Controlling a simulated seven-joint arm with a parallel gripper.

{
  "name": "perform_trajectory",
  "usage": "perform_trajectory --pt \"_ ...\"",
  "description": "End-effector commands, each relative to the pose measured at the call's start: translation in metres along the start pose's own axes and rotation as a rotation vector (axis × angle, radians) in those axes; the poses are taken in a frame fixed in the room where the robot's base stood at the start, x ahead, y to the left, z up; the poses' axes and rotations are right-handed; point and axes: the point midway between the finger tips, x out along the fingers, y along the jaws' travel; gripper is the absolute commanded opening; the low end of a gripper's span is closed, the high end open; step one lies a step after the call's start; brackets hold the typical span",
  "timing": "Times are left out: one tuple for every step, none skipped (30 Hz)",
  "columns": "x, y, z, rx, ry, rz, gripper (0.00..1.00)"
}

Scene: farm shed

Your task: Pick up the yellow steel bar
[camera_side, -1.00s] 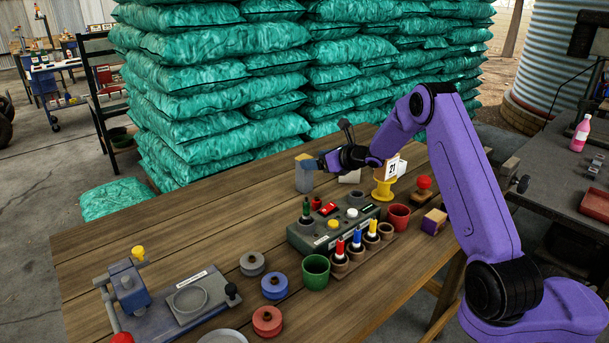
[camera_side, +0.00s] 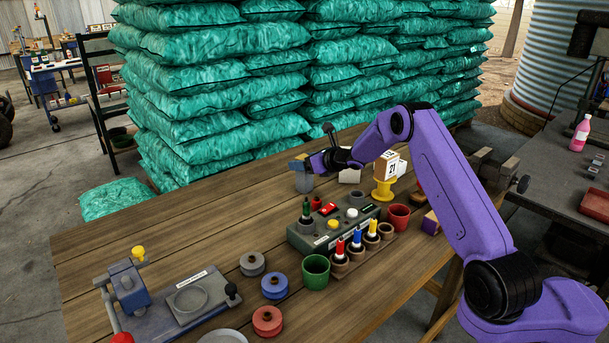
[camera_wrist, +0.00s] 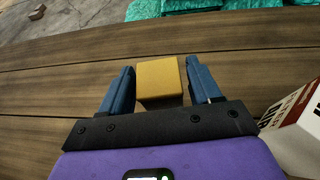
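The yellow steel bar (camera_wrist: 158,80) stands upright at the far edge of the wooden table. In the wrist view its yellow end lies between my two blue fingers, with a narrow gap visible on the right. In the side view the bar shows as a grey block (camera_side: 304,182), and its upper part is largely hidden by my fingers. My gripper (camera_side: 300,163) is around the top of the bar. In the wrist view my gripper (camera_wrist: 160,78) is open, one finger on each side. I cannot tell whether the left finger touches the bar.
A green control box (camera_side: 325,235), a red cup (camera_side: 398,217) and a green cup (camera_side: 315,272) stand nearer.

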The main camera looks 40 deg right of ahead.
Motion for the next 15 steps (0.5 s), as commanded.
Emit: perform_trajectory --pt "-0.0001 -0.0001 0.0000 0.000 0.000 0.000 0.44" --pt "-0.0002 -0.0001 0.0000 0.000 0.000 0.000 0.34" --pt "-0.0002 -0.0001 0.0000 0.000 0.000 0.000 0.21" --pt "-0.0002 -0.0001 0.0000 0.000 0.000 0.000 0.12" --pt "-0.0003 -0.0002 0.0000 0.000 0.000 0.000 0.07" --pt "-0.0004 -0.0003 0.0012 -0.001 -0.003 0.000 0.07" --pt "-0.0004 -0.0003 0.0012 -0.001 -0.003 0.000 0.07" --pt "-0.0004 -0.0003 0.0012 -0.001 -0.003 0.000 0.07" --pt "-0.0004 -0.0003 0.0011 -0.001 -0.003 0.000 0.07" --pt "-0.0004 -0.0003 0.0012 -0.001 -0.003 0.000 0.07" --pt "-0.0005 -0.0003 0.0012 -0.001 -0.003 0.000 0.07" --pt "-0.0006 -0.0003 0.0015 -0.001 -0.003 0.000 0.07" --pt "-0.0007 -0.0003 0.0020 -0.001 -0.003 0.000 0.07" --pt "-0.0010 -0.0004 0.0027 -0.001 -0.003 0.000 0.07" --pt "-0.0014 -0.0005 0.0040 -0.001 -0.003 0.000 0.07"
